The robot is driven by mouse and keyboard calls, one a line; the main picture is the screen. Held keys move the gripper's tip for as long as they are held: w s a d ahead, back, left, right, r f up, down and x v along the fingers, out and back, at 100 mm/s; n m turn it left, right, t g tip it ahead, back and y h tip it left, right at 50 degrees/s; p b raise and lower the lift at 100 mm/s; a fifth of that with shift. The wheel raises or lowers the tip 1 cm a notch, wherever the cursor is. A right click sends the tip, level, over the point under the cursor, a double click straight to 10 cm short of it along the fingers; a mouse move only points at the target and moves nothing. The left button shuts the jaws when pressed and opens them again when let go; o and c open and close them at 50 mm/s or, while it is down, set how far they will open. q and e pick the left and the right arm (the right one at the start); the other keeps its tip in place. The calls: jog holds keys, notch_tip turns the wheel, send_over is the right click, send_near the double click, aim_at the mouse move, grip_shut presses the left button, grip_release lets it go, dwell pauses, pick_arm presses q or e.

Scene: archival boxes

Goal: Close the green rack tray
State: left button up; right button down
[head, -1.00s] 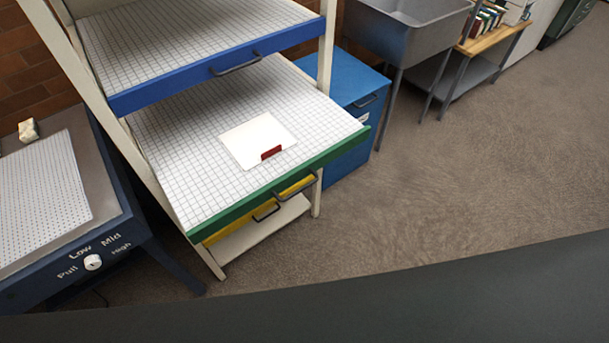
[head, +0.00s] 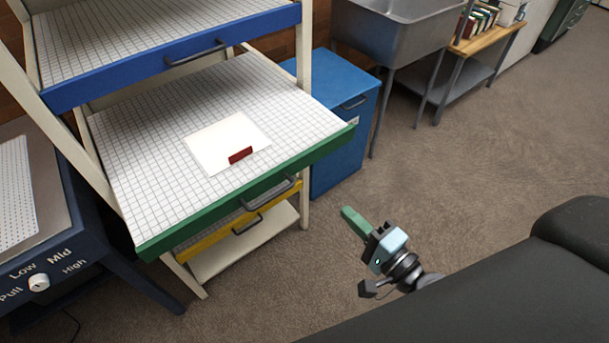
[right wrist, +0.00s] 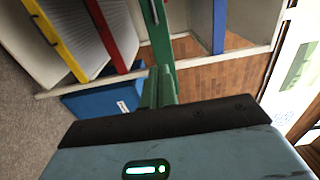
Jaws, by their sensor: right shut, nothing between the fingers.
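The green rack tray (head: 250,188) has a green front and a white gridded floor, and is pulled out of the rack past the blue tray above. A white sheet with a red label (head: 225,143) lies on it. Its dark handle (head: 268,192) is on the front. The tray's green front also shows in the right wrist view (right wrist: 158,38), seen beyond my fingers. My right gripper (head: 348,214) is shut and empty, to the right of the tray front and apart from it in the head view. My left gripper is not in view.
The blue tray (head: 180,58) is above and the yellow tray (head: 225,230) below. A blue cabinet (head: 345,115) stands right of the rack, then a grey sink (head: 400,35). A dark table with a knob (head: 38,282) is at left. Carpet (head: 470,150) at right is clear.

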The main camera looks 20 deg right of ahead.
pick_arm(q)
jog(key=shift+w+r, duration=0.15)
pick_arm(e)
jog(key=shift+w+r, duration=0.1)
jog(key=p, duration=0.2)
send_near(300, 165)
jog(key=p+x, duration=0.1)
jog(key=x, duration=0.4)
jog(key=shift+w+a+r+p, duration=0.1)
jog(key=shift+w+a+p, duration=0.1)
jog(key=shift+p, duration=0.2)
jog(key=shift+w+a, duration=0.2)
jog(key=shift+w, duration=0.35)
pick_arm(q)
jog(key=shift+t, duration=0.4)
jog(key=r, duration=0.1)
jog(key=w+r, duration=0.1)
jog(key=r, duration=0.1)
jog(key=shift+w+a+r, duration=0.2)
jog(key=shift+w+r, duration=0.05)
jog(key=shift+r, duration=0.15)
pick_arm(e)
jog(key=shift+w, duration=0.1)
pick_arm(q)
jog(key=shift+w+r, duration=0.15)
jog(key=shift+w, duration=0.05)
pick_arm(e)
jog(key=shift+w, duration=0.15)
